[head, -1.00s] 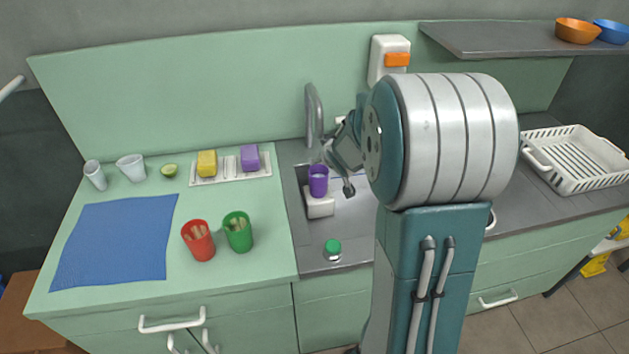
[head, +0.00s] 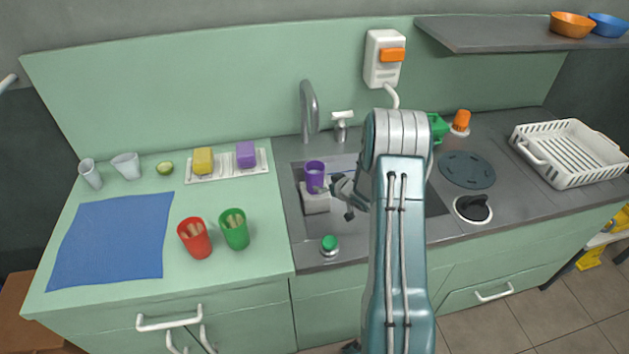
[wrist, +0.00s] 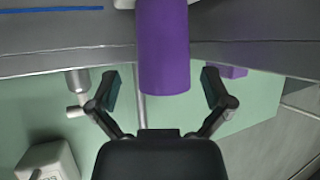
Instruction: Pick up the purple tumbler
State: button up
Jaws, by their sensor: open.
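The purple tumbler (head: 315,178) stands upright on a white block (head: 316,203) in the sink basin. My gripper (head: 342,194) is open and empty, just to the right of the tumbler at about its height. In the wrist view the tumbler (wrist: 163,45) appears upside down, coming down from the top between the two spread fingers of my gripper (wrist: 161,88). Clear gaps show between each finger and the tumbler. I cannot tell how deep it sits between the fingers.
A grey faucet (head: 308,110) rises behind the tumbler. A green button (head: 329,243) is on the sink's front edge. Red (head: 194,238) and green (head: 234,230) cups holding sticks stand to the left. A white rack (head: 572,152) is far right.

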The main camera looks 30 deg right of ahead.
aim_at(315, 181)
jog(key=x, duration=0.7)
jog(key=shift+a+f, duration=0.15)
jog(key=shift+a, duration=0.05)
jog(key=c, duration=1)
